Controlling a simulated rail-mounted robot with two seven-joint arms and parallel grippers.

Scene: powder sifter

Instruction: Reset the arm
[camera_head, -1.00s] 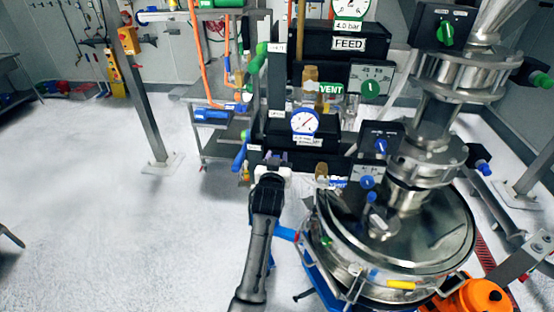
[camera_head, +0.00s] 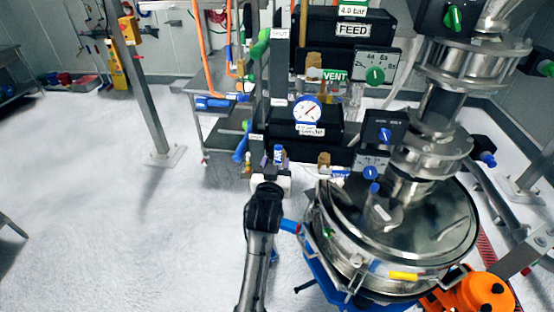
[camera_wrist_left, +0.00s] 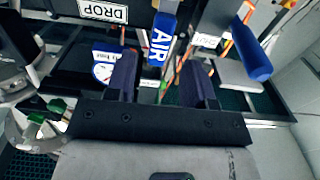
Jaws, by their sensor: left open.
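My left gripper (camera_head: 268,186) is at the lower middle of the head view, just left of the round steel sifter (camera_head: 440,225). In the left wrist view its two dark fingers stand apart with nothing held between them (camera_wrist_left: 160,82). A blue handle marked AIR (camera_wrist_left: 163,40) is beyond the fingers, between them in that picture; it also shows small above the gripper in the head view (camera_head: 278,154). A second blue handle (camera_wrist_left: 250,52) is to the right in the wrist view. My right gripper is in neither view.
A black control stack with a FEED label (camera_head: 352,30) and a pressure gauge (camera_head: 307,110) stands behind the gripper. An orange motor (camera_head: 482,294) is at the lower right. A steel post (camera_head: 142,90) stands at the left. The pale floor (camera_head: 90,230) at the left is clear.

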